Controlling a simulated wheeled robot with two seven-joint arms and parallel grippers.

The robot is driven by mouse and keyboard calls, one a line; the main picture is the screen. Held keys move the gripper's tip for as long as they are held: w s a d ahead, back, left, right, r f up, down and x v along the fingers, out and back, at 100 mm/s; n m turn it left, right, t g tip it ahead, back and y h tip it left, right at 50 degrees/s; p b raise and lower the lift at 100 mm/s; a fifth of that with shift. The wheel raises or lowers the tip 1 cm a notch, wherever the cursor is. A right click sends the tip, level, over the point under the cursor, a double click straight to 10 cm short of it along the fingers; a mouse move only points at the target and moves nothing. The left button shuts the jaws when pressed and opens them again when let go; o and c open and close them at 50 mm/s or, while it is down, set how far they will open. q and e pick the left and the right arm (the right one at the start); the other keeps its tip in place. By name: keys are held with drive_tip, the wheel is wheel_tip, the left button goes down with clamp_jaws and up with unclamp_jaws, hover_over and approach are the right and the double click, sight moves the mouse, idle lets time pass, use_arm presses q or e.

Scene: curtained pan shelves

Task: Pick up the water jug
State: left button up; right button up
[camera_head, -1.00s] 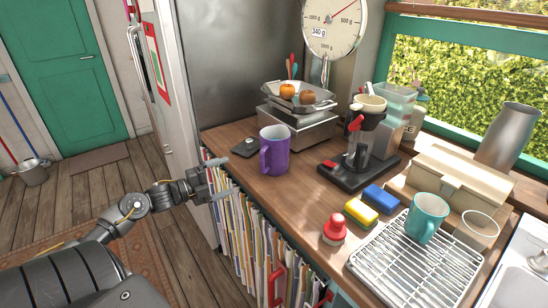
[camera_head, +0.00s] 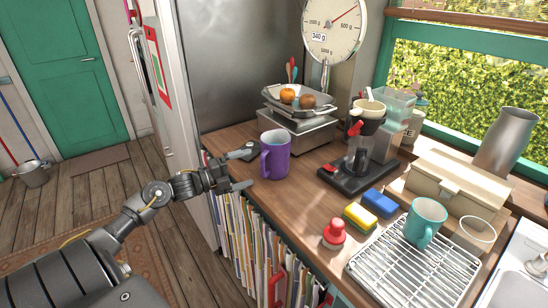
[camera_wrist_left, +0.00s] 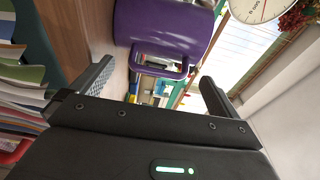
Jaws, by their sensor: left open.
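The purple jug (camera_head: 279,155) stands upright on the wooden counter, with its handle on the side facing my left arm. I take it to be the water jug. My left gripper (camera_head: 246,168) is open and empty, its fingers pointing at the jug from the left, close to the handle. In the left wrist view the jug (camera_wrist_left: 165,22) and its handle lie ahead, between and beyond the open fingers of the gripper (camera_wrist_left: 157,80). I cannot tell whether a fingertip touches it. My right gripper is not in view.
A scale (camera_head: 300,131) with fruit stands behind the jug, and a coffee maker (camera_head: 362,150) stands to its right. A red-topped bottle (camera_head: 334,234), sponges and a wire rack (camera_head: 400,270) with a teal mug (camera_head: 426,222) are nearer. Files (camera_head: 250,235) fill the shelf below the counter edge.

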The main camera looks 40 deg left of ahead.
sight(269, 161)
use_arm(q)
drive_tip(key=p+x, duration=0.1)
drive_tip(key=x, duration=0.1)
drive_tip(key=p+x, duration=0.1)
drive_tip(key=x, duration=0.1)
drive_tip(key=shift+d+r, duration=0.1)
drive_tip(key=shift+r, duration=0.15)
drive_tip(key=shift+w+d+f, duration=0.15)
drive_tip(key=shift+w+d, duration=0.1)
drive_tip(key=shift+w, duration=0.1)
drive_tip(key=c, duration=1.6)
drive_tip(key=shift+a, duration=0.1)
drive_tip(key=shift+c, duration=0.2)
